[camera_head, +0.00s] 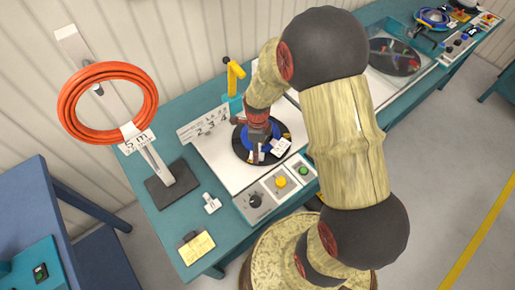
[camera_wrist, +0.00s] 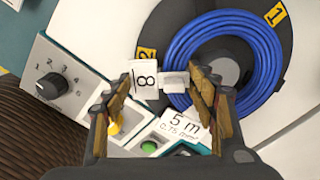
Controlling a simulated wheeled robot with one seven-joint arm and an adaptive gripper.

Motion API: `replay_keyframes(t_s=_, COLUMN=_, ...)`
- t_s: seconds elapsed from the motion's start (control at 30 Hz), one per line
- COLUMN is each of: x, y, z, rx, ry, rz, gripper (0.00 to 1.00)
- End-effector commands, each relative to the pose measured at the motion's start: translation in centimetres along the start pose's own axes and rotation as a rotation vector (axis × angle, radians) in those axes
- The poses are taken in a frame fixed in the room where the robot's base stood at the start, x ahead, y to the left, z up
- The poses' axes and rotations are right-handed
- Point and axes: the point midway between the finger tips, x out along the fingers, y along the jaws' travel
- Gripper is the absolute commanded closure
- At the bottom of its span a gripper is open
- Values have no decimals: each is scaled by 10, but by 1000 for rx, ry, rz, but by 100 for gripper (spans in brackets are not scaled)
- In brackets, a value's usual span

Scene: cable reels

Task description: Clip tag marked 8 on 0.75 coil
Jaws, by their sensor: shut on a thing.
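The blue coil (camera_wrist: 180,53) lies on a black round plate; in the head view the blue coil (camera_head: 279,149) is partly hidden by my gripper (camera_head: 257,153). A white label reading 5 m, 0.75 mm (camera_wrist: 181,126) lies at the coil's lower edge. The white tag marked 8 (camera_wrist: 145,80) and its pale clip (camera_wrist: 175,82) are between the fingertips of my gripper (camera_wrist: 161,80), which is shut on the tag. The clip overlaps the coil's left edge in the wrist view; I cannot tell whether it grips the cable.
The plate (camera_wrist: 281,48) bears yellow markers, one numbered 1. A control panel with a black knob (camera_wrist: 50,87) and buttons is close by. An orange coil (camera_head: 107,102) hangs on a stand at left. A white clip (camera_head: 211,203) and a yellow pad (camera_head: 196,248) lie on the bench.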

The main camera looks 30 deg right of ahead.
Motion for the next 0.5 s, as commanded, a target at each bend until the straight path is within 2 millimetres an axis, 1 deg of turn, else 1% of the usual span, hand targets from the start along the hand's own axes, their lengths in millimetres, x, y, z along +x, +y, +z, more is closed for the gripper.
replay_keyframes(t_s=0.03, x=2, y=1, z=-1, rx=0, ry=1, rz=3, gripper=65)
replay_keyframes(t_s=0.47, x=4, y=1, z=-1, rx=0, ry=1, rz=2, gripper=65)
replay_keyframes(t_s=0.5, x=4, y=1, z=-1, rx=0, ry=1, rz=1, gripper=42)
